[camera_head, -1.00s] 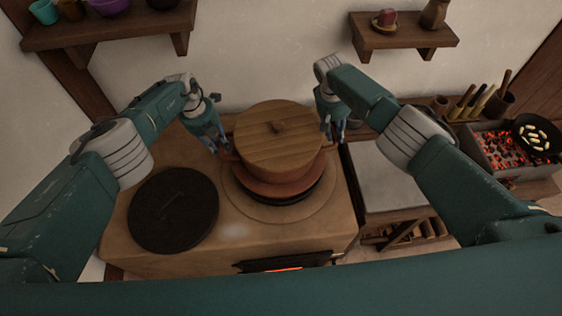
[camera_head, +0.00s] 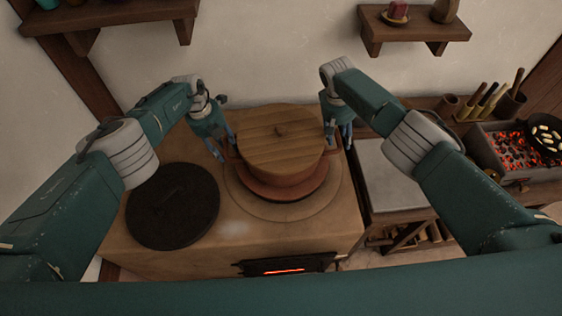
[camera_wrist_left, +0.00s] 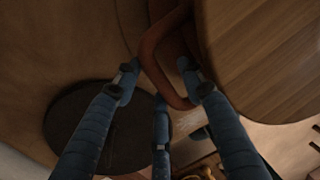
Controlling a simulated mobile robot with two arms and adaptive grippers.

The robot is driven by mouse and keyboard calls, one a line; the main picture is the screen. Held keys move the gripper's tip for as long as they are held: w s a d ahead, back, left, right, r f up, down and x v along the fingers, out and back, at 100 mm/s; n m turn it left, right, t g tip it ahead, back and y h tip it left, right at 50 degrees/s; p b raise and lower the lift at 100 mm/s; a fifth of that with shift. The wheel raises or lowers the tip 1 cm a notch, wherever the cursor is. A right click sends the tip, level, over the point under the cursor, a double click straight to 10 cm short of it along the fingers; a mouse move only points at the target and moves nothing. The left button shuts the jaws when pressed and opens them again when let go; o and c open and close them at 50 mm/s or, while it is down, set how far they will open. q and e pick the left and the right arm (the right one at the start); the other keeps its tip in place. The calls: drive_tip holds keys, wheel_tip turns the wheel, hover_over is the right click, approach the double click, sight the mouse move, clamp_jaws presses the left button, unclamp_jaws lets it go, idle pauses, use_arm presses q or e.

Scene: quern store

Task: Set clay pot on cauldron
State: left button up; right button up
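The clay pot (camera_head: 285,172), reddish brown under a round wooden lid (camera_head: 281,138), sits upright on the stove's round ring, where it covers the cauldron position; I cannot make out the cauldron itself. My left gripper (camera_head: 218,152) is at the pot's left side. In the left wrist view, its spread fingers (camera_wrist_left: 158,85) straddle the looped pot handle (camera_wrist_left: 152,55), with gaps beside it. My right gripper (camera_head: 340,140) is at the pot's right side with fingers apart; its handle there is mostly hidden.
A black round plate (camera_head: 172,206) lies on the stove top (camera_head: 235,245), left of the pot. A pale slab table (camera_head: 390,178) stands at right, with a coal grill (camera_head: 515,150) and pan (camera_head: 545,137) beyond. Wall shelves (camera_head: 415,30) hang above.

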use_arm(q)
drive_tip(key=shift+w+a+r, duration=0.1)
drive_tip(key=shift+a, duration=0.05)
drive_tip(key=shift+a+r, duration=0.15)
drive_tip(key=shift+r, duration=0.4)
wheel_tip(320, 180, up, 10)
drive_tip(key=s+a, duration=0.1)
drive_tip(key=a, duration=0.1)
drive_tip(key=shift+a+r, duration=0.15)
drive_tip(key=shift+r, duration=0.1)
use_arm(e)
drive_tip(key=v, duration=1.2)
drive_tip(key=shift+s+a, duration=0.15)
drive_tip(key=shift+a, duration=0.1)
